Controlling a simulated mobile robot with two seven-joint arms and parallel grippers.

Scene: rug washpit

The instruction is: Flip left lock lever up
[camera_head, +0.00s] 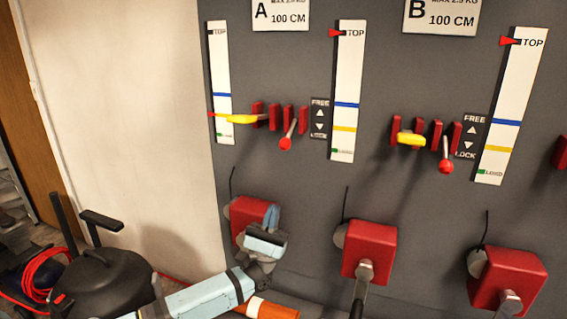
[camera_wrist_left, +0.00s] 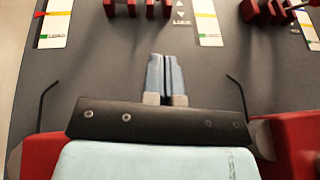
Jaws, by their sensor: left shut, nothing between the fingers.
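On panel A, a lock lever with a red ball knob (camera_head: 286,143) sits between red brackets, beside a FREE/LOCK label (camera_head: 319,118). Its knob hangs low, tilted toward the LOCK end. A similar lever with a red knob (camera_head: 446,167) hangs low on panel B. My left gripper (camera_head: 271,214) is below the panel A lever, apart from it, in front of a red winch box (camera_head: 247,208). Its fingers (camera_wrist_left: 165,60) are shut together, empty, pointing up the grey wall in the left wrist view. My right gripper is not in view.
Yellow handles (camera_head: 241,119) and (camera_head: 411,139) sit left of the red-knobbed levers. Red crank boxes (camera_head: 369,248) and (camera_head: 508,275) project from the wall below. White scale strips (camera_head: 347,75) flank the levers. A black vacuum-like machine (camera_head: 105,275) stands lower left.

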